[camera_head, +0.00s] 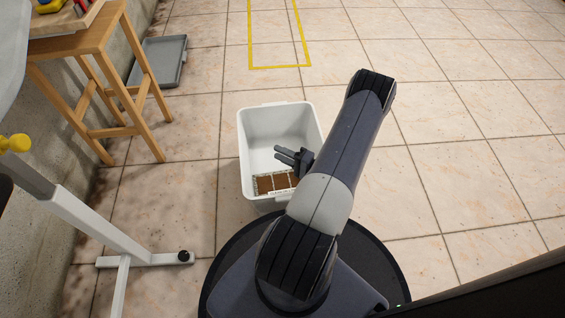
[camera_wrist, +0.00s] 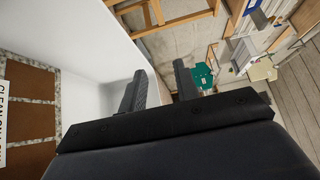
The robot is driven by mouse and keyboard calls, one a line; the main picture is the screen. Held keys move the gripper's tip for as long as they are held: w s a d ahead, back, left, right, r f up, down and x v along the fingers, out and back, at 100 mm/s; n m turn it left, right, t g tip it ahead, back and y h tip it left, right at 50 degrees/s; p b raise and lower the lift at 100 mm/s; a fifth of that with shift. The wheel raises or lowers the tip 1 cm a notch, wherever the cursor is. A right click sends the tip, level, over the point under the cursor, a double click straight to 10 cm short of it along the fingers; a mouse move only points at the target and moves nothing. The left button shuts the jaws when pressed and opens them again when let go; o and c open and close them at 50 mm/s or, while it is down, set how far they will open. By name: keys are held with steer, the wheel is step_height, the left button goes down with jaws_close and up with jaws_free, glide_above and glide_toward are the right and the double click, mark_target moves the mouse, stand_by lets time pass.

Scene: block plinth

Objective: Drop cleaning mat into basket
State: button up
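The white basket (camera_head: 315,125) stands on the tiled floor in front of my base, and its wall fills the left of the wrist view (camera_wrist: 85,45). The cleaning mat (camera_head: 280,183), brown panels with a speckled border, is at the near end inside the basket. It also shows at the left edge of the wrist view (camera_wrist: 30,105), with part of a white lettered label. My gripper (camera_head: 283,154) is over the basket, above and beside the mat. In the wrist view its two fingers (camera_wrist: 160,85) are apart with nothing between them.
A wooden stool (camera_head: 90,45) with items on top stands at the upper left. A grey tray (camera_head: 165,62) lies by the wall. A white metal stand (camera_head: 140,257) is at the lower left. Yellow tape (camera_head: 280,66) marks the floor beyond the basket. The floor to the right is clear.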

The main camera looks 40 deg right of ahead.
steer(key=p+v, duration=0.1)
steer(key=v, duration=0.7)
steer(key=shift+s+p, duration=0.4)
steer(key=shift+w, duration=0.1)
steer(key=w+a+r, duration=0.2)
steer(key=w+r, duration=0.1)
steer(key=w, duration=0.7)
steer(key=shift+w+a+r+b, duration=0.15)
steer(key=shift+a+r+b, duration=0.1)
steer(key=shift+r+b, duration=0.15)
steer(key=shift+f, duration=0.1)
